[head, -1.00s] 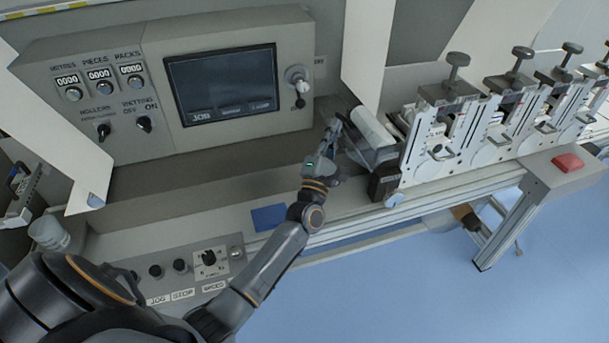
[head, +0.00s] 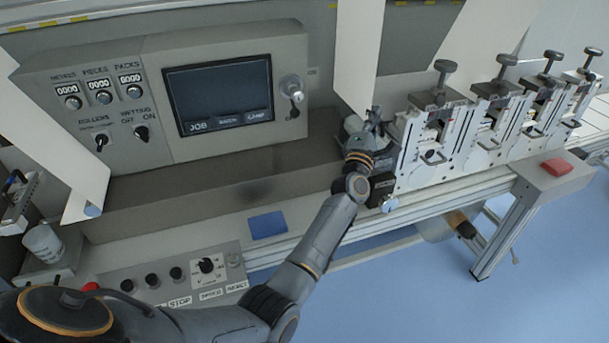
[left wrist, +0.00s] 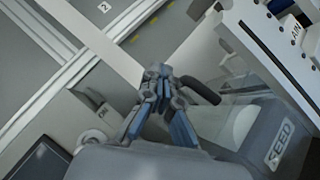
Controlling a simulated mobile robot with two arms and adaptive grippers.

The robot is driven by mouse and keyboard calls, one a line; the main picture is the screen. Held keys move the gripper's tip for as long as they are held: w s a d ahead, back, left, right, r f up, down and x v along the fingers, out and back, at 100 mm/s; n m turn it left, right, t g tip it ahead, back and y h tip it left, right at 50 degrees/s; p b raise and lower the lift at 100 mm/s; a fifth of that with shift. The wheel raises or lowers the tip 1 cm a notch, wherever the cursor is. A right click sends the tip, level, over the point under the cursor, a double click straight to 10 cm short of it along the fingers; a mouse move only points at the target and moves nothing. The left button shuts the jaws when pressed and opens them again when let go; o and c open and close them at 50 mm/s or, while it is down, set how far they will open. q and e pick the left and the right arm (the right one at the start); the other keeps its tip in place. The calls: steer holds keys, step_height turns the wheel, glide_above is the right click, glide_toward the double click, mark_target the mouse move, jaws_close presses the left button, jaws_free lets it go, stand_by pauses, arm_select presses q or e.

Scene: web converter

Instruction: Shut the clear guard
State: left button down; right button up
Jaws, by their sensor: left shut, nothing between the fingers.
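My left gripper (head: 374,117) is at the infeed end of the row of stations, its fingers together and empty. In the left wrist view its fingertips (left wrist: 160,72) meet beside a dark, rounded handle-like bar (left wrist: 200,90); I cannot tell whether they touch it. What looks like the clear guard (left wrist: 212,118) is a see-through panel below that bar, in front of a pale roller. Its edges are hard to make out, so its exact angle is unclear. In the head view my gripper and wrist cover most of this spot. My right gripper is not in view.
The stations with dark knobs (head: 445,72) stand right of my gripper. A white paper web (head: 358,50) hangs just behind it. The control panel with a screen (head: 220,95) is at left. A red button (head: 557,166) sits far right. The ledge around the blue pad (head: 268,224) is mostly clear.

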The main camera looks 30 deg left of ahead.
arm_select(q)
steer(key=shift+w+d+f+m, duration=0.1)
steer(key=shift+w+d+m, duration=0.2)
steer(key=shift+w+d, duration=0.05)
stand_by(0.5)
